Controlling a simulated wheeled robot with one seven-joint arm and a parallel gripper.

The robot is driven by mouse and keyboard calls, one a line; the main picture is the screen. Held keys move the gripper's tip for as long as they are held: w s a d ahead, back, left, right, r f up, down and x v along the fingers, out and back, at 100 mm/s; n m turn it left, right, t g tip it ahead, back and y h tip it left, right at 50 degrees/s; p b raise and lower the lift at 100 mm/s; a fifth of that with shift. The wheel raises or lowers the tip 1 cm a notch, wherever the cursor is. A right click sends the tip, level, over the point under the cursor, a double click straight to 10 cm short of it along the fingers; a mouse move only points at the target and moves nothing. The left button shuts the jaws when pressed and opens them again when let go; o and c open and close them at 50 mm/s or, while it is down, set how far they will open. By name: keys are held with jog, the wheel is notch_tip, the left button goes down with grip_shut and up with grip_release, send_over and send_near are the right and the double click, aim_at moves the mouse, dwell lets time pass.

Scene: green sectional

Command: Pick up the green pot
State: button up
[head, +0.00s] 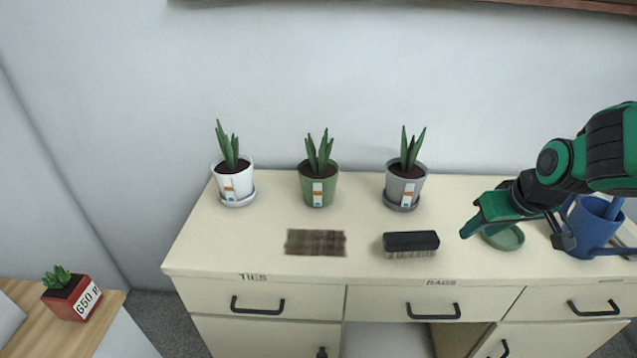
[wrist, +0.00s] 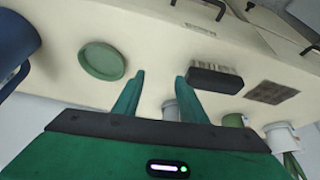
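The green pot (head: 318,188) holds a spiky plant and stands upright on the cabinet top, between a white pot (head: 232,183) and a grey pot (head: 405,184). It also shows at the lower right of the wrist view (wrist: 233,121), partly cut off by my gripper's body. My gripper (head: 472,233) is above the right part of the cabinet, well to the right of the green pot. In the wrist view its two fingers (wrist: 159,78) are apart with nothing between them.
A black brush (head: 411,242) and a brown slatted piece (head: 316,242) lie in front of the pots. A green saucer (head: 503,237) lies by my gripper, and a blue watering can (head: 590,222) stands at the right. A wall is close behind the pots.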

jog(key=w+a+n+t+y, duration=0.35)
jog(key=w+a, duration=0.65)
jog(key=a, duration=0.4)
jog(key=n+t+y, duration=0.2)
jog(key=t+y, duration=0.3)
send_near(321, 151)
jog(key=f, duration=0.1)
jog(key=x, duration=0.6)
jog(key=shift+s, duration=0.1)
jog(key=shift+r+x, duration=0.2)
jog(key=shift+x, duration=1.15)
jog(key=shift+r+x, duration=0.2)
jog(key=shift+x, duration=1.1)
jog(key=shift+c, duration=0.3)
grip_shut()
